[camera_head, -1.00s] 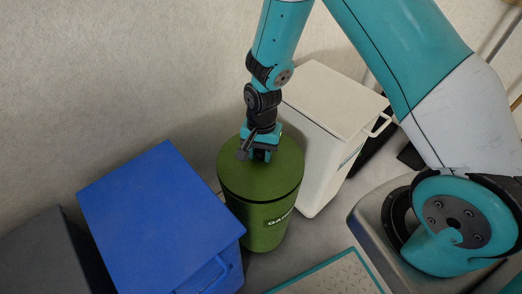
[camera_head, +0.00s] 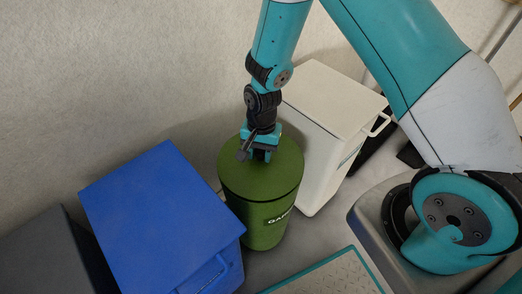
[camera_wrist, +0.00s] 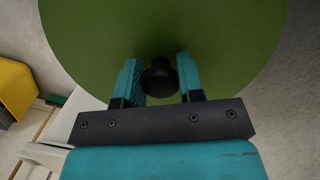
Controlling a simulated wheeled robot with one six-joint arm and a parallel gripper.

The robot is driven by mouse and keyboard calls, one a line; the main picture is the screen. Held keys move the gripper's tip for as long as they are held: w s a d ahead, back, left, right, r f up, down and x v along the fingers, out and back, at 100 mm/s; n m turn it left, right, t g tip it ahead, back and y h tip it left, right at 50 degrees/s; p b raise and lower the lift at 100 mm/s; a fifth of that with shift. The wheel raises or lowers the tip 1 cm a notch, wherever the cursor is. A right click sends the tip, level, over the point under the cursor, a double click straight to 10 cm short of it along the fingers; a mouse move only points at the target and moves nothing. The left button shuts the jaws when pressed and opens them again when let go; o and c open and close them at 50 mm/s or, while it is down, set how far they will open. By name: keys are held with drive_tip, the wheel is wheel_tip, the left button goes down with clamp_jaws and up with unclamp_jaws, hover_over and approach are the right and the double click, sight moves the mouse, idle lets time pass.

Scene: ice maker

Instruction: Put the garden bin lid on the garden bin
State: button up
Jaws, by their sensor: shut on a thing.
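The green garden bin (camera_head: 264,234) stands upright between a blue bin and a white bin, its label partly in view. The round green garden bin lid (camera_head: 283,172) sits over the bin's top, lined up with it, with only a thin dark line along the front edge. The far rim is hidden. My gripper (camera_head: 262,156) points down at the middle of the lid. In the wrist view, its two teal fingers (camera_wrist: 159,80) stand on either side of the lid's black knob (camera_wrist: 159,76), shut on it.
The blue bin (camera_head: 160,215) stands close at the left, with a dark grey bin (camera_head: 45,255) beyond it. The white bin (camera_head: 330,105) is close at the right. A wall (camera_head: 120,80) rises behind them.

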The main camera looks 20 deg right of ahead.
drive_tip(key=shift+f+b, duration=0.45)
drive_tip(key=shift+f, duration=0.3)
idle(0.3)
drive_tip(key=o, duration=1.1)
drive_tip(key=shift+r, duration=0.1)
wheel_tip(320, 180, up, 17)
drive_tip(key=w+d+p, duration=0.1)
drive_tip(key=p, duration=0.3)
drive_tip(key=shift+w+d, duration=0.15)
drive_tip(key=shift+w, duration=0.15)
drive_tip(key=shift+r, duration=0.1)
